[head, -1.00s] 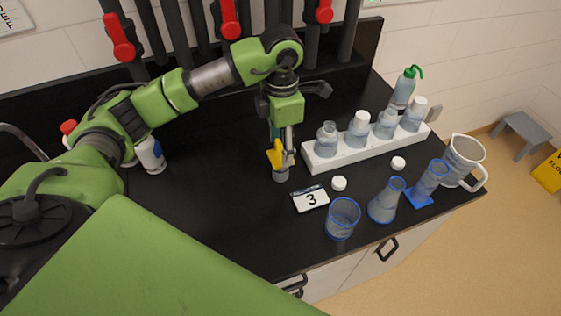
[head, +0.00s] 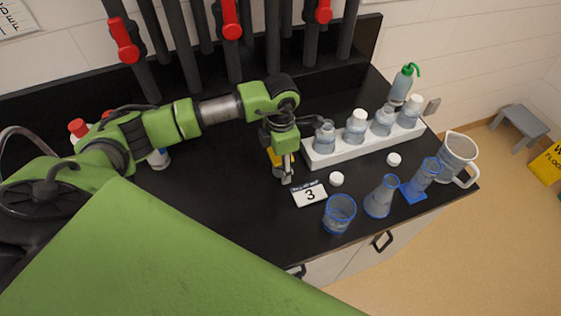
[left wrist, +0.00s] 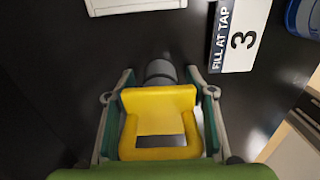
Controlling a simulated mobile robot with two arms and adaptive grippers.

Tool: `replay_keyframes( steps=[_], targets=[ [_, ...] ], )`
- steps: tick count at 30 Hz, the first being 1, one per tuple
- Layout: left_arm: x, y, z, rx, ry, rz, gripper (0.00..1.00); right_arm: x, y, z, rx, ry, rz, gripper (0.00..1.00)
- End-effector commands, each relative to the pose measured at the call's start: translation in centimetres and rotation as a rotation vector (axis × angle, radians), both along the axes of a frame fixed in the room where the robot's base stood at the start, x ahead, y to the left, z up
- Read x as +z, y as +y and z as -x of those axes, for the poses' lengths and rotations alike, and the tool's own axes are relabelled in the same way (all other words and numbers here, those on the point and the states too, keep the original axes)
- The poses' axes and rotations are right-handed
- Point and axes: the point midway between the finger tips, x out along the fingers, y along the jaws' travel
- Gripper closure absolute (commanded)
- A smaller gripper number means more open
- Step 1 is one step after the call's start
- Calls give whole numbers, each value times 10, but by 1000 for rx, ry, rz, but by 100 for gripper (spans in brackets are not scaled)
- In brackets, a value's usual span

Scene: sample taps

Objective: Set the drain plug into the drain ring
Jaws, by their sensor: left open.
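The drain plug, with a yellow loop-shaped handle (head: 273,157) and a grey round body, stands on the black counter and is partly hidden by my left gripper in the head view. In the left wrist view its yellow handle (left wrist: 160,98) fills the space between the fingers, with the grey body just beyond. My left gripper (head: 285,176) points down over the plug; its fingers (left wrist: 160,110) are open, one on each side of the handle. I cannot make out a drain ring in either view. My right gripper is not in view.
A "3" card (head: 309,194) and a white cap (head: 336,179) lie close right of the gripper. A white rack (head: 365,146) of bottles stands behind. The counter's front middle is clear.

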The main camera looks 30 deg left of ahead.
Motion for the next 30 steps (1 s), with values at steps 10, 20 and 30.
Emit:
replay_keyframes(
  steps=[10,20,30],
  targets=[
    [1,0,0,0,0,0,95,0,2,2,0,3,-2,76],
    [3,0,-1,0,-3,0,100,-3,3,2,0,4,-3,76],
    [39,-9,1,-5,-9,4,100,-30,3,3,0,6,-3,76]
  ],
)
